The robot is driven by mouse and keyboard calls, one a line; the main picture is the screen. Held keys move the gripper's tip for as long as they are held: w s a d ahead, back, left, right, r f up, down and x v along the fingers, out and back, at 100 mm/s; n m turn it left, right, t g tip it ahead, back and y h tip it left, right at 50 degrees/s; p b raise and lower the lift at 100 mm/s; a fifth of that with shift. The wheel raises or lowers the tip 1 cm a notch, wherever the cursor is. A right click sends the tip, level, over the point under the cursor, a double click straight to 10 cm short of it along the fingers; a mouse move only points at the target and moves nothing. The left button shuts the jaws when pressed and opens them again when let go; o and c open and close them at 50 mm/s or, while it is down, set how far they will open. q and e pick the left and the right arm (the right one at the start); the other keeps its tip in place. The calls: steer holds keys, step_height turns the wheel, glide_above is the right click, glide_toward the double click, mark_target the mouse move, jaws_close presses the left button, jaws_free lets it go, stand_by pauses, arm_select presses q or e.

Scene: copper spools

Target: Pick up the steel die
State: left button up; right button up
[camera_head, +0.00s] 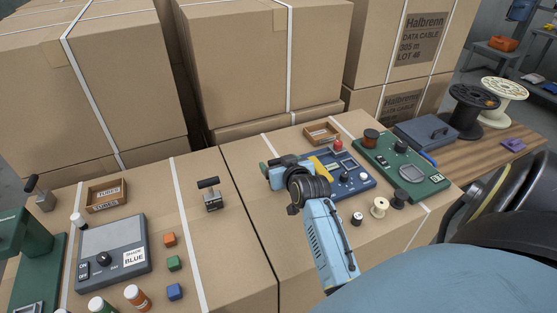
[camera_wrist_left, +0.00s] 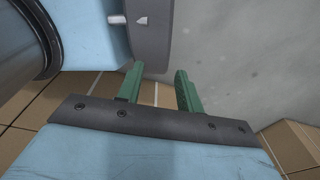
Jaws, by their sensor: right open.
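A steel block with a black handle (camera_head: 211,194) stands upright on the cardboard top near the middle; it looks like the steel die. A similar grey piece with a black handle (camera_head: 40,196) stands at the far left, and I cannot tell for sure which one is the die. My right gripper (camera_head: 270,173) is at the left edge of the blue board, to the right of the middle block and apart from it. It is open, its fingers partly hidden by the wrist. My left gripper shows only in the left wrist view (camera_wrist_left: 159,88); its green fingers are apart and empty.
A blue board (camera_head: 366,184) and a green board (camera_head: 433,184) lie right of the middle. Large cartons (camera_head: 260,60) rise behind. Cardboard around the middle block is clear.

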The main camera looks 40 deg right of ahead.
steer(key=x, duration=0.2)
steer(key=shift+w+d+f, duration=0.1)
steer(key=shift+w+f, duration=0.15)
steer(key=shift+w, duration=0.05)
steer(key=shift+w+d+f+b, duration=0.1)
steer(key=shift+w+b, duration=0.2)
steer(key=c, duration=1.4)
steer(key=shift+c, duration=0.5)
arm_select(q)
steer(key=shift+s+a+f, duration=0.25)
steer(key=shift+s+f, duration=0.05)
steer(key=shift+f, duration=0.15)
